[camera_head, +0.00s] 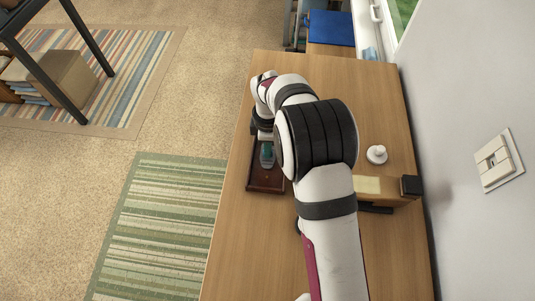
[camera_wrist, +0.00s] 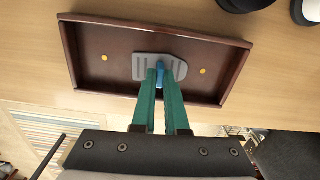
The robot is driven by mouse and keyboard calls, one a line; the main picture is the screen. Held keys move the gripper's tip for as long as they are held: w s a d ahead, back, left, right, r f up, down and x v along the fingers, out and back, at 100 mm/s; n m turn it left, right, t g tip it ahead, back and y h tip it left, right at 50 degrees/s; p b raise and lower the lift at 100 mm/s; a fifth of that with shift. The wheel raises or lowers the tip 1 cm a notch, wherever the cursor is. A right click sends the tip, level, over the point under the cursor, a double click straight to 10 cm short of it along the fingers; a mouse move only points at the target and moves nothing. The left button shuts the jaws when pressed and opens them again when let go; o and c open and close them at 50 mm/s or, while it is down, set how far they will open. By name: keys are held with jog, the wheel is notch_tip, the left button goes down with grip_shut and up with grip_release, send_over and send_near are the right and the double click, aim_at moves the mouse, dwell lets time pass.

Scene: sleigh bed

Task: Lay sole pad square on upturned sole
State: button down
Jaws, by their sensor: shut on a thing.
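In the head view my gripper (camera_head: 267,155) points down over the tray (camera_head: 265,185). No upturned sole can be made out clearly; my arm hides part of the table.
A white knob-like thing (camera_head: 376,155) and a pale block (camera_head: 385,188) with a black end (camera_head: 411,186) stand on the wooden table (camera_head: 240,240), right of my arm. The wall (camera_head: 465,90) is close at the right. The table's front left is clear.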

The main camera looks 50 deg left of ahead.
jog(key=shift+r, duration=3)
jog(key=w+d+r+m, duration=0.3)
jog(key=d+m, duration=0.3)
jog(key=d, duration=0.2)
jog(key=w+d+r+m, duration=0.3)
jog(key=w+d+m, duration=0.1)
jog(key=d+m, duration=0.2)
jog(key=w+d+r+m, duration=0.3)
jog(key=d+m, duration=0.3)
jog(key=d, duration=0.3)
jog(key=shift+w+d+r+m, duration=0.2)
jog(key=shift+d+r+m, duration=0.1)
jog(key=shift+f, duration=2.9)
